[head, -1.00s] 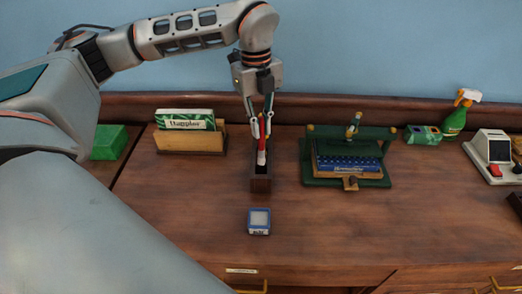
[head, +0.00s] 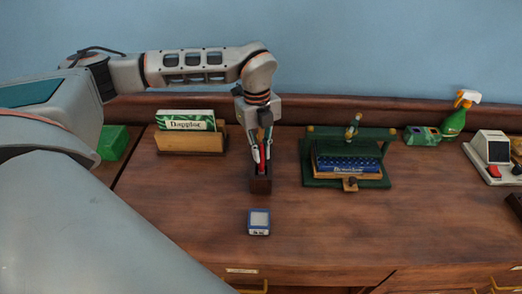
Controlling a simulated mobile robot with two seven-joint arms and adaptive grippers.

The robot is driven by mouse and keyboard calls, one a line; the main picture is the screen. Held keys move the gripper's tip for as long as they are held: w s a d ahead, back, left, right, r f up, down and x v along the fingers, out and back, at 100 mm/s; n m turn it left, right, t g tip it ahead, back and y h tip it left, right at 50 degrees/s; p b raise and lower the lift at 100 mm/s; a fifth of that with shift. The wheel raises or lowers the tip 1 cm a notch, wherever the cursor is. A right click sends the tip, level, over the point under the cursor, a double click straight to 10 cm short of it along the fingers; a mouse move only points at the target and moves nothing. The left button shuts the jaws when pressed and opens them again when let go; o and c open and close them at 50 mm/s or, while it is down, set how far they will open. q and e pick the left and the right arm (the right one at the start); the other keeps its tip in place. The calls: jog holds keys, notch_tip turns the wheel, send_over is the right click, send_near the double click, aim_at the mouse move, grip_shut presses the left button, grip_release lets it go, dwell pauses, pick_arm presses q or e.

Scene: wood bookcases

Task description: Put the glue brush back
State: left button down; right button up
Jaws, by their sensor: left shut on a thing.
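The glue brush (head: 263,153) shows as a red handle between the fingers of my left gripper (head: 262,164). The gripper points down and is shut on the brush. The brush is upright, directly over the mouth of a small dark wooden holder (head: 260,185). Its lower end is hidden by the holder's front wall and the fingers, so I cannot tell whether it touches the bottom. My fingertips are close to the holder's rim. My right gripper is not in view.
A wooden rack with a book (head: 187,121) stands left, a green press (head: 346,181) right. Farther right are a green spray bottle (head: 453,124) and a white device (head: 492,150). The front desktop is largely clear.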

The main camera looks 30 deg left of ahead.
pick_arm(q)
jog(key=shift+f, duration=0.2)
jog(key=c, duration=2)
grip_release()
jog(key=shift+c, duration=0.2)
jog(key=shift+r, duration=0.1)
notch_tip(320, 180, up, 12)
jog(key=b, duration=0.1)
jog(key=shift+a, duration=0.45)
